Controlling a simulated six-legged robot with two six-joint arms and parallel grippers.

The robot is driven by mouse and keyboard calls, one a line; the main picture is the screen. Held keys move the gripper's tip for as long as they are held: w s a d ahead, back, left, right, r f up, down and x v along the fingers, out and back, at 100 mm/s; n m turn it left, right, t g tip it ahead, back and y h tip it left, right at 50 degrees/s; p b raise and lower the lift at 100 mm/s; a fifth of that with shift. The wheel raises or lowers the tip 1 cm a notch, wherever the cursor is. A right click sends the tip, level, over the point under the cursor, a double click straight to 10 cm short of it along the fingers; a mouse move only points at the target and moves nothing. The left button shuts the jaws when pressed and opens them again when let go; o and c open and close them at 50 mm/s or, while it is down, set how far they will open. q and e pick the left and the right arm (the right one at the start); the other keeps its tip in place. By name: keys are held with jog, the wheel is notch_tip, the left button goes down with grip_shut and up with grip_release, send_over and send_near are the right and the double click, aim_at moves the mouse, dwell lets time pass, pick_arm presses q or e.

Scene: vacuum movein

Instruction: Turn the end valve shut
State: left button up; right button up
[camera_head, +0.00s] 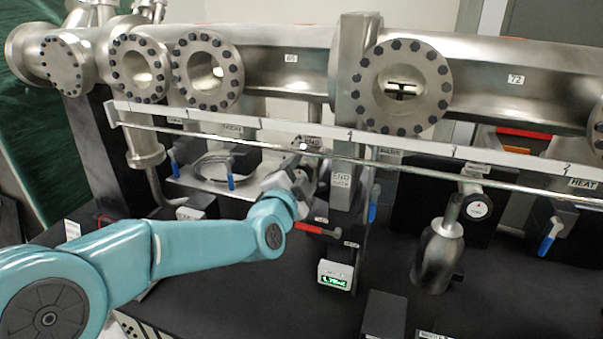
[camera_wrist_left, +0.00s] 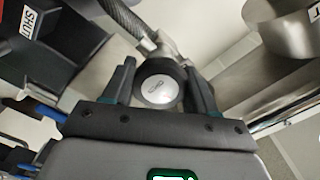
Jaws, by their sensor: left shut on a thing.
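The end valve's round dark knob (camera_wrist_left: 160,84) with a silver disc on its face shows in the left wrist view. My left gripper (camera_wrist_left: 160,76) has one finger on each side of the knob and is shut on it. In the head view my left gripper (camera_head: 298,182) reaches in from the left, just left of a post with an END label (camera_head: 341,180). There the gripper largely hides the knob. A SHUT label (camera_wrist_left: 28,20) shows at the upper left of the wrist view. The knob's turn angle cannot be told. My right gripper is not in view.
A large flanged steel pipe (camera_head: 280,67) crosses above, with a thin rail (camera_head: 400,165) below it. Blue-handled valves (camera_head: 230,180) and a red handle (camera_head: 316,230) are close by. A small green-lit display (camera_head: 335,275) stands below. A steel vessel (camera_head: 437,258) hangs at right.

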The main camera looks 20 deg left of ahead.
pick_arm(q)
jog(key=shift+f, duration=0.2)
jog(key=o, duration=0.9)
jog(key=shift+o, duration=0.7)
jog(key=shift+r, duration=0.15)
jog(key=shift+s, duration=0.4)
jog(key=s+b, duration=0.3)
jog(key=s, duration=1.2)
jog(key=shift+s+a, duration=0.3)
